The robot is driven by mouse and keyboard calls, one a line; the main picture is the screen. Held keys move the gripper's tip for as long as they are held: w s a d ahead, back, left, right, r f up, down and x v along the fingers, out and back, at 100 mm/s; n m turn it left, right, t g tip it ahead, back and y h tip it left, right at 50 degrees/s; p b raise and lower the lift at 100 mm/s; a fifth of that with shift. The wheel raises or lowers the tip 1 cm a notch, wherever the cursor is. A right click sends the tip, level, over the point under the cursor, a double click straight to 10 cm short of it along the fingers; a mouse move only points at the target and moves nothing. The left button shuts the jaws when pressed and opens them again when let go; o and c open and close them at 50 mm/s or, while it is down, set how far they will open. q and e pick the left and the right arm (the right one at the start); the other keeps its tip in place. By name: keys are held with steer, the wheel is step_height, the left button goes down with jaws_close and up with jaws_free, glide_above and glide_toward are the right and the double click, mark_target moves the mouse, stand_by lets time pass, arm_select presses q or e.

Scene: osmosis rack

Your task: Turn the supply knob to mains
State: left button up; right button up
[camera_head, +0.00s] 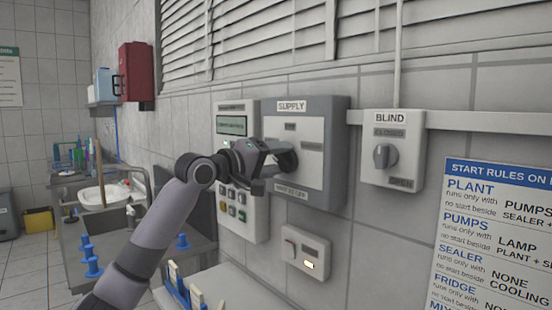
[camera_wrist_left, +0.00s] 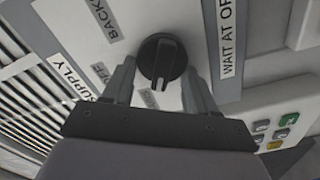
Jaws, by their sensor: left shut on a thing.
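The supply panel (camera_head: 335,120) is a grey wall box with a pale face, labelled SUPPLY at its top. My left gripper (camera_head: 279,163) reaches it from the left and hides part of its face. In the left wrist view the supply knob (camera_wrist_left: 162,58) is a dark round dial with a raised bar. The left gripper's fingers (camera_wrist_left: 160,88) stand on either side of the knob, shut on it. Labels around it include a partly cut BACK label (camera_wrist_left: 103,15), OFF (camera_wrist_left: 99,73) and WAIT AT OFF (camera_wrist_left: 229,38). Another label by the bar is partly hidden. My right gripper is out of view.
A BLIND switch (camera_head: 385,157) is on the wall to the right. A keypad panel (camera_head: 238,212) with a display is behind my arm. A small switch box (camera_head: 306,253) with a lit button is below. A rules poster (camera_head: 495,235) hangs at the right.

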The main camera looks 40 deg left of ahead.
mark_target(276, 160)
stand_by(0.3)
arm_select(q)
steer(key=o, duration=1.1)
steer(key=shift+c, duration=0.2)
steer(key=s+b, duration=0.1)
steer(key=s, duration=0.1)
steer(key=s+b, duration=0.1)
steer(key=s, duration=0.1)
steer(key=s+b, duration=0.1)
steer(key=s, duration=0.1)
steer(key=shift+a+f, duration=0.15)
steer(key=shift+a, duration=0.15)
steer(key=shift+s, duration=0.6)
